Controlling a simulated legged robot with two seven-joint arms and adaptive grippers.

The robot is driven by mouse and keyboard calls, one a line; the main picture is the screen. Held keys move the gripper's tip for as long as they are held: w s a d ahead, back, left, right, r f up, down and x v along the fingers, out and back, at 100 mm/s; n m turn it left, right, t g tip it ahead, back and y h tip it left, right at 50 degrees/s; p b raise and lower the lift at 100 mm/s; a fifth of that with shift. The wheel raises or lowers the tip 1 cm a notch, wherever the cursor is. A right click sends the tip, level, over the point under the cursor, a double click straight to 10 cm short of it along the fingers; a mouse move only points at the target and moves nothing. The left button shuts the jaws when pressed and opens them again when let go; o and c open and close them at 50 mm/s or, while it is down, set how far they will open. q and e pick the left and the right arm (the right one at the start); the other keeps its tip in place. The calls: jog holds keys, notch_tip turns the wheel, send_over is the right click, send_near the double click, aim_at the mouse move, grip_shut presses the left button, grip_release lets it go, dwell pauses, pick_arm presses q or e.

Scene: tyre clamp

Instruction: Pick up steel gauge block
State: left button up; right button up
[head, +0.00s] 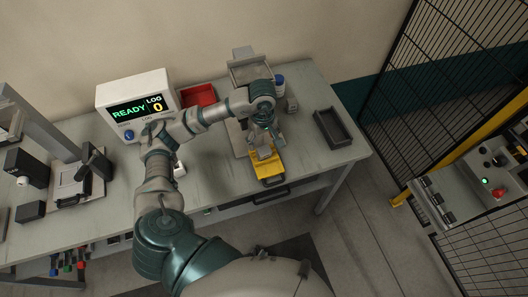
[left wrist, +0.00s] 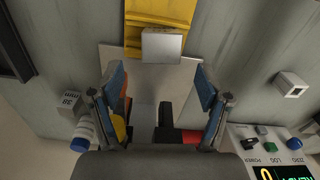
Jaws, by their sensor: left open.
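A small grey steel block (left wrist: 162,45), which I take for the gauge block, sits at the edge of a yellow fixture (left wrist: 160,10) in the left wrist view. In the head view the block (head: 265,153) shows partly behind my gripper, at the far end of the yellow fixture (head: 270,170). My left gripper (head: 262,142) is above the bench close to the block. In the left wrist view the gripper (left wrist: 160,82) is open and empty, its blue-padded fingers wide apart. The block appears beyond the fingertips, roughly centred between them. My right gripper is not in view.
A dark tray (head: 333,128) lies right of the yellow fixture. A red bin (head: 198,96) and the READY display (head: 136,104) stand at the back left. A block marked 38 (left wrist: 70,99) and a pale hollow block (left wrist: 290,84) flank the gripper at a distance.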

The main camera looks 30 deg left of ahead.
aim_at(264, 149)
pick_arm(q)
jog(key=f, duration=0.3)
jog(key=f+p, duration=0.1)
jog(key=f, duration=0.1)
jog(key=shift+s+d+f, duration=0.3)
jog(key=shift+d, duration=0.1)
jog(key=c, duration=1.4)
grip_shut()
jog(key=shift+r, duration=0.15)
